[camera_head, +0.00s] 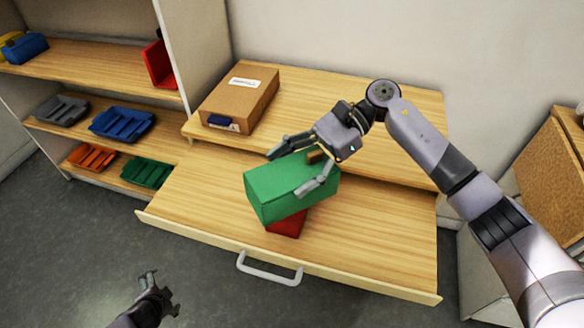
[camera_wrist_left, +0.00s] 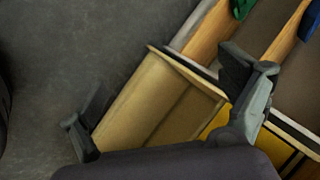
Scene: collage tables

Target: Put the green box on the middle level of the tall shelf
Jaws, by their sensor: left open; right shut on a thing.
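The green box (camera_head: 275,190) is in my right gripper (camera_head: 298,172), whose fingers are shut on it. It is tilted above the pulled-out drawer surface, over a red object (camera_head: 287,224) that it partly hides. I cannot tell whether the two touch. The tall shelf (camera_head: 196,45) stands at the left. Its middle level (camera_head: 162,147) holds a grey tray (camera_head: 60,110) and a blue tray (camera_head: 122,124). My left gripper (camera_head: 152,284) is open and empty, low over the floor. It also shows in the left wrist view (camera_wrist_left: 165,105).
A cardboard box (camera_head: 240,98) stands on the tabletop behind the drawer. Orange (camera_head: 92,157) and green (camera_head: 147,172) trays lie on the shelf's lower level. A red item (camera_head: 160,65) and a blue item (camera_head: 25,48) are above. The drawer handle (camera_head: 270,268) juts forward.

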